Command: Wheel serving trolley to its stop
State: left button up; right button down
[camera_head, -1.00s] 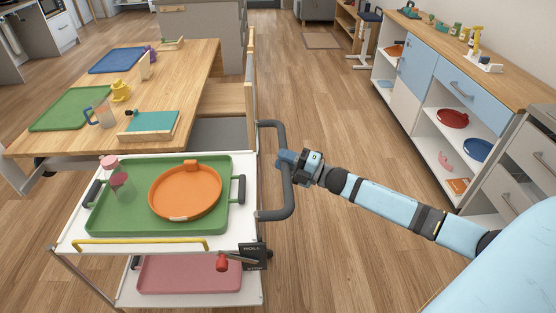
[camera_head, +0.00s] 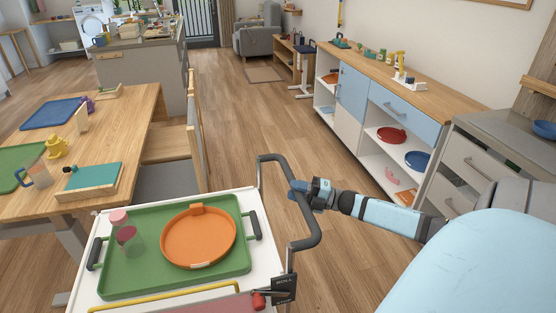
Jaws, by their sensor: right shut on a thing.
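The serving trolley (camera_head: 85,289) is at the lower left in the head view, its white top partly cut off by the bottom edge. It carries a green tray (camera_head: 122,284) with an orange round dish (camera_head: 197,238) and a cup with a pink top (camera_head: 124,230). A grey push handle (camera_head: 308,226) sticks out on its right side. My right gripper (camera_head: 299,190) is shut on that handle. A red lever (camera_head: 259,301) sits beside a dark sign reading "ROLL" at the trolley's near right corner. The trolley's wheels and the stop are not visible. My left gripper is not in view.
A wooden table (camera_head: 125,135) with trays, a mug and a yellow figure stands left, close beyond the trolley. A long cabinet (camera_head: 351,100) lines the right wall. The wood floor (camera_head: 250,130) between them is clear.

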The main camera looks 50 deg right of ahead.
jog(key=s+d, duration=0.3)
jog(key=d, duration=0.2)
jog(key=shift+s+d+p, duration=0.15)
jog(key=shift+d+p, duration=0.15)
jog(key=c, duration=1.2)
grip_release()
jog(key=shift+d, duration=0.1)
jog(key=shift+c, duration=0.2)
jog(key=o, duration=0.4)
jog(key=shift+s, duration=0.15)
jog(key=shift+c, duration=0.2)
jog(key=shift+d, duration=0.1)
jog(key=shift+s, duration=0.1)
